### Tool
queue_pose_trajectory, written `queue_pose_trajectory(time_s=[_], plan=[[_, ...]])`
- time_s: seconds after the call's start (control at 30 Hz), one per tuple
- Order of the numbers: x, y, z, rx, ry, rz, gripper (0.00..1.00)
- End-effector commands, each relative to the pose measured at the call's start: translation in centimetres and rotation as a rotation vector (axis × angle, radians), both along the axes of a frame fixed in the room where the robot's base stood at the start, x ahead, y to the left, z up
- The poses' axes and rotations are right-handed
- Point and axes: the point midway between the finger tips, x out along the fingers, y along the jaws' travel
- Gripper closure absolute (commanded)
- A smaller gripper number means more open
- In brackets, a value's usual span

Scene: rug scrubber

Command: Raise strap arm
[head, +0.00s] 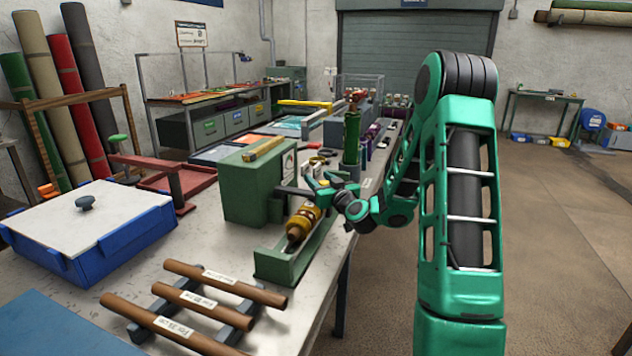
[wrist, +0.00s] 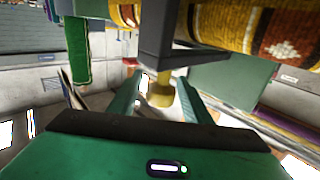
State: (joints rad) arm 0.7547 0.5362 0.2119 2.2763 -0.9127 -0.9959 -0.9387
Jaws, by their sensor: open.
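In the wrist view a dark grey arm (wrist: 157,42), which looks like the strap arm, ends in a yellow knob (wrist: 160,94). My gripper (wrist: 160,100) is open, with one green finger on each side of the knob. I cannot tell whether either finger touches it. In the head view my gripper (head: 318,187) is beside the green scrubber housing (head: 250,190), above a yellow-brown roll (head: 303,220) in a green trough. My gripper partly hides the strap arm there. A patterned yellow rug roll (wrist: 235,25) is close above the fingers in the wrist view.
Rods on a rack (head: 190,308) lie at the table's front. A blue box with a white lid (head: 95,222) stands at left. The floor right of the table (head: 560,240) is clear.

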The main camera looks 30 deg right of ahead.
Motion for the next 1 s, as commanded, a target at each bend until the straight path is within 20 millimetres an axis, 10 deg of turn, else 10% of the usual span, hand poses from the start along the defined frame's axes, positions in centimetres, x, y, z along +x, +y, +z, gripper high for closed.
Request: queue_pose_trajectory(time_s=[0.4,0.6,1.0], plan=[[0.8,-0.1,0.0,0.001,0.0,0.0,0.56],[0.8,0.0,0.0,0.001,0.0,0.0,0.99],[0.6,-1.3,0.6,-0.024,0.024,-0.017,1.0]])
